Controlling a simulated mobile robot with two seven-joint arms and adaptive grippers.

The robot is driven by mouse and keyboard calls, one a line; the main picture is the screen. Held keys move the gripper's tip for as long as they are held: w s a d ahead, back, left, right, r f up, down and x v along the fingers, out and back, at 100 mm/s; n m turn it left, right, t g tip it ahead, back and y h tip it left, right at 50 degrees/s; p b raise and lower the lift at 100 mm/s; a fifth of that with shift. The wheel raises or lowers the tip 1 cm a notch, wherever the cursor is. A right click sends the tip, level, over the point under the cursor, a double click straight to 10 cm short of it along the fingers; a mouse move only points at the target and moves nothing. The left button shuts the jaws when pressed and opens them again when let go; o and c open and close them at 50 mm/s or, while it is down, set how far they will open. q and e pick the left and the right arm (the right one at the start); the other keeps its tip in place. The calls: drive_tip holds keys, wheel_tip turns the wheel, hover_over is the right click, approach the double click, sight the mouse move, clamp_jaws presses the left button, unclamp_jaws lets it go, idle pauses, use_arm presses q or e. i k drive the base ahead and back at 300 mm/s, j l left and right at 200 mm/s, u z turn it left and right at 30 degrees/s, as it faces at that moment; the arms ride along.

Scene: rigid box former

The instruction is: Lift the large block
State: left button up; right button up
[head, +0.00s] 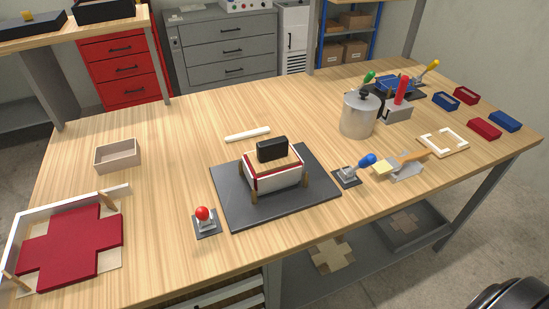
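The large block (273,180) stands upright on a dark grey mat (233,203) in the middle of the table in the head view. It has pale sides, a red band near its top edge and wooden posts at its corners. A black handle-like piece (272,149) sits on its top. The parts of the block facing away are hidden. Neither of my grippers shows in the head view.
A red-knobbed lever (203,216) and a blue-handled one (362,164) flank the mat. A metal pot (359,115) stands behind right. A red cross-shaped sheet (72,247) lies front left near an open wooden box (117,156). A white roll (247,134) lies behind the block.

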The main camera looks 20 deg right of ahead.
sight(271, 156)
drive_tip(key=k+l+z, duration=0.1)
drive_tip(key=l+z, duration=0.95)
drive_tip(key=l, duration=0.1)
